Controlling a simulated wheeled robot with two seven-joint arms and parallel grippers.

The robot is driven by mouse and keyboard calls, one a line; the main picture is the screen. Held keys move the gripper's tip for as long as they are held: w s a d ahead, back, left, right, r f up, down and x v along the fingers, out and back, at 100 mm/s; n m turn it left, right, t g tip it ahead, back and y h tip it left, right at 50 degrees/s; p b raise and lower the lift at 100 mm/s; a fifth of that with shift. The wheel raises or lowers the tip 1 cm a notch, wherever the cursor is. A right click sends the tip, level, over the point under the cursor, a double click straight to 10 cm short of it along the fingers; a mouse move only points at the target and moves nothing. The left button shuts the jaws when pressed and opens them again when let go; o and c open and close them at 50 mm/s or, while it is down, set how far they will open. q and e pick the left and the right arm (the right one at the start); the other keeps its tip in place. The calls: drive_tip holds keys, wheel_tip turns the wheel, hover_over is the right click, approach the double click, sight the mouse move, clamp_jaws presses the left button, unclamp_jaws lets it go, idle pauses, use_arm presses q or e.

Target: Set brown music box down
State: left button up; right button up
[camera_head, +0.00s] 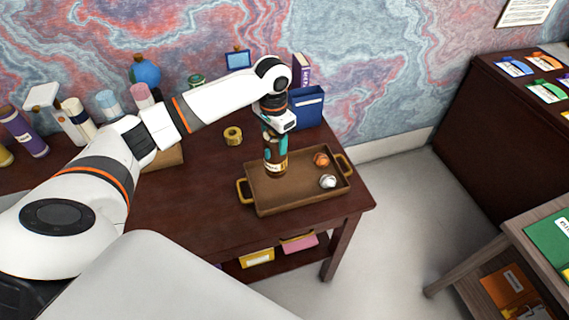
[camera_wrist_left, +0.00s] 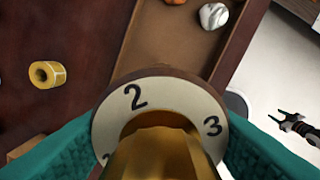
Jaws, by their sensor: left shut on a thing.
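The brown music box (camera_head: 275,167) is upright over the left part of the brown tray (camera_head: 264,208). I cannot tell whether its base touches the tray floor. In the left wrist view the music box (camera_wrist_left: 160,95) shows a pale ring with black numbers and a gold centre piece, and its lower body is hidden. My left gripper (camera_head: 273,142) is shut on the music box from above, with teal finger pads on either side of it.
A yellow tape roll (camera_head: 233,135) sits on the desk behind left. A blue holder (camera_head: 306,107) stands behind the tray. Several bottles line the desk's left back.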

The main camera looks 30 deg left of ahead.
sight(276, 157)
use_arm(q)
wheel_tip(276, 157, down, 3)
drive_tip(key=shift+d+f, duration=0.15)
drive_tip(key=shift+f+p, duration=0.5)
drive_tip(key=shift+f, duration=1.25)
use_arm(e)
drive_tip(key=shift+s+d+r, duration=0.35)
drive_tip(key=shift+d+r, duration=0.2)
drive_tip(key=shift+r, duration=0.1)
use_arm(q)
drive_tip(key=shift+f, duration=0.15)
drive_tip(key=o, duration=1.5)
wheel_tip(276, 157, up, 12)
drive_tip(key=shift+r+b, duration=0.2)
drive_tip(key=shift+b, duration=0.65)
use_arm(e)
drive_tip(key=shift+a+f, duration=0.15)
drive_tip(key=shift+f, duration=0.7)
